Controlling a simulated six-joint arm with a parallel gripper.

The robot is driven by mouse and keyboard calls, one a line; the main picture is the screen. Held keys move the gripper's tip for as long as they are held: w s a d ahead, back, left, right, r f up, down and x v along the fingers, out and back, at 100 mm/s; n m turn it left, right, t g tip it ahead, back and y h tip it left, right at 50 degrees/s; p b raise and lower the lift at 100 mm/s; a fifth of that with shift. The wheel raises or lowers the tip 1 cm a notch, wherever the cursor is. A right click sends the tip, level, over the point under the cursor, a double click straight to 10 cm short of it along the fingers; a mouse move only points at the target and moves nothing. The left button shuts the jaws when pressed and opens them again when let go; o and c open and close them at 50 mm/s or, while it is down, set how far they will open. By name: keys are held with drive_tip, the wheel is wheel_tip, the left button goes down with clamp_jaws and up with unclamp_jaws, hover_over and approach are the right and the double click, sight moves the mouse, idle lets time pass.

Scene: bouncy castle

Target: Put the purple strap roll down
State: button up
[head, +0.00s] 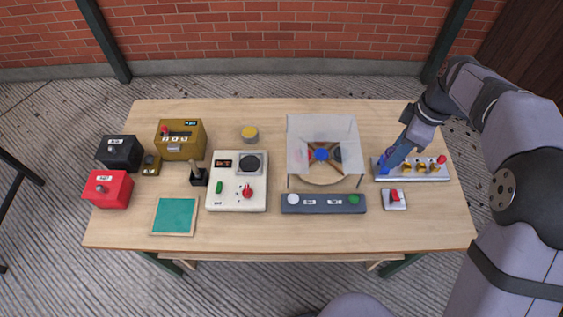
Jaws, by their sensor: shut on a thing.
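My gripper (388,163) reaches in from the right, pointing down at the left end of a pale grey rack (440,178) on the right side of the table. It is shut on a small blue-purple thing (384,167), which I take to be the purple strap roll. The fingers and the roll overlap in the picture, so the roll's outline is mostly hidden. I cannot tell whether the roll touches the rack or hangs just above it.
Several yellow-brown pieces (420,167) and a red knob (441,160) are on the rack, right of my gripper. A clear-covered turntable (322,180) stands close to the left. A red-switch box (394,199) and a grey button bar (324,203) lie in front.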

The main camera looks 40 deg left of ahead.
drive_tip(key=s+d+f+n, duration=0.4)
drive_tip(key=s+d+f, duration=0.2)
drive_tip(key=f, duration=0.4)
drive_tip(key=shift+f, duration=0.3)
drive_tip(key=shift+s+f, duration=0.1)
drive_tip(key=shift+f+p, duration=1)
drive_tip(key=shift+f, duration=3.9)
drive_tip(key=shift+f, duration=0.15)
drive_tip(key=o, duration=1.1)
